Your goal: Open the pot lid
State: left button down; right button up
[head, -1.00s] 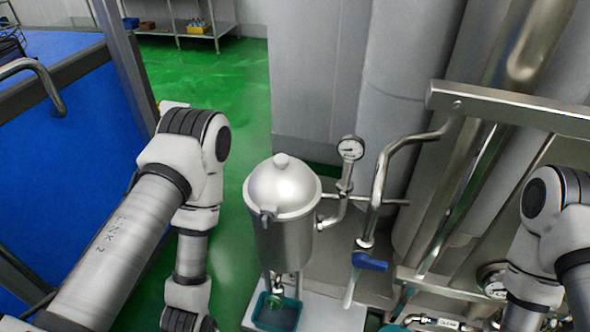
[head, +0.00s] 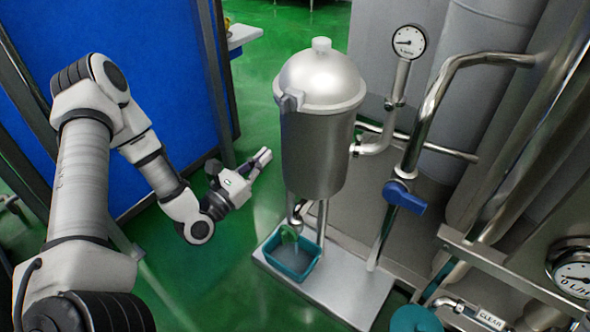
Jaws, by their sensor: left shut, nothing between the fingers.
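The silver pot (head: 318,155) stands upright on legs in the middle of the head view. Its domed lid (head: 320,78) with a small top knob (head: 321,44) sits closed on the rim. A clamp (head: 290,101) shows at the rim's front left. My left gripper (head: 263,160) is left of the pot, below lid height in the picture, with its fingers pointing up and right. It is shut and empty, and appears apart from the pot. My right gripper is not in view.
A pressure gauge (head: 408,42) and pipe join the pot's right side. A blue valve handle (head: 404,197) is to the right. A teal tray (head: 293,259) sits under the pot's outlet on a metal base (head: 345,295). A blue panel (head: 150,60) stands behind my left arm.

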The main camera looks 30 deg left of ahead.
pick_arm(q)
jog(key=w+a+r+n+y+b, duration=0.1)
jog(key=w+r+b, duration=0.1)
jog(key=w, duration=0.7)
jog(key=shift+w+a+r+t, duration=0.3)
jog(key=shift+r, duration=0.35)
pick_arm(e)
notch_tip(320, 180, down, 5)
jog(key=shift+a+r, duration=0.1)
